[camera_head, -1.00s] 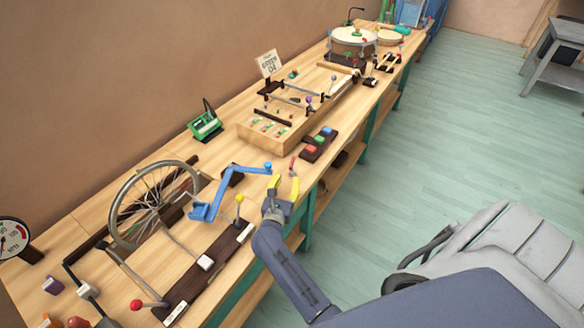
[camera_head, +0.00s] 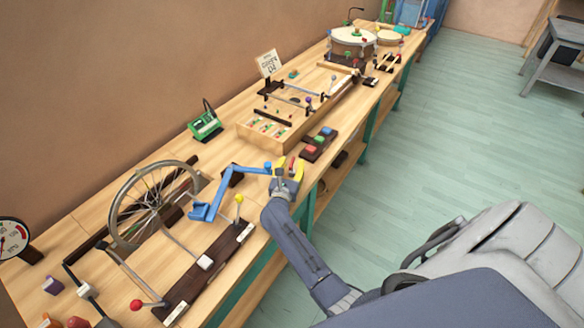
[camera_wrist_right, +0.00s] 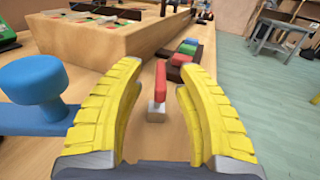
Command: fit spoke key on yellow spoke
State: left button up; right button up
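A small key with a red handle and a grey metal block end, likely the spoke key (camera_wrist_right: 160,82), lies on the bench near its front edge. My right gripper (camera_head: 288,166) has yellow fingers. In the right wrist view they are open, one on each side of the key, with gaps to both. In the head view the fingers partly hide the key. The spoked wheel (camera_head: 113,217) stands at the left of the bench, well left of this gripper. I cannot clearly make out a yellow spoke on it. My left gripper is not in view.
A blue crank arm with a round knob (camera_wrist_right: 33,80) is close beside the left finger. A block with coloured buttons (camera_head: 311,151) lies beyond the key. A wooden box (camera_head: 262,137) stands further back. A yellow-knobbed lever (camera_head: 239,198) rises nearer the wheel.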

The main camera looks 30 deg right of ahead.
jog(key=shift+o, duration=0.3)
jog(key=shift+w+d, duration=0.1)
grip_shut()
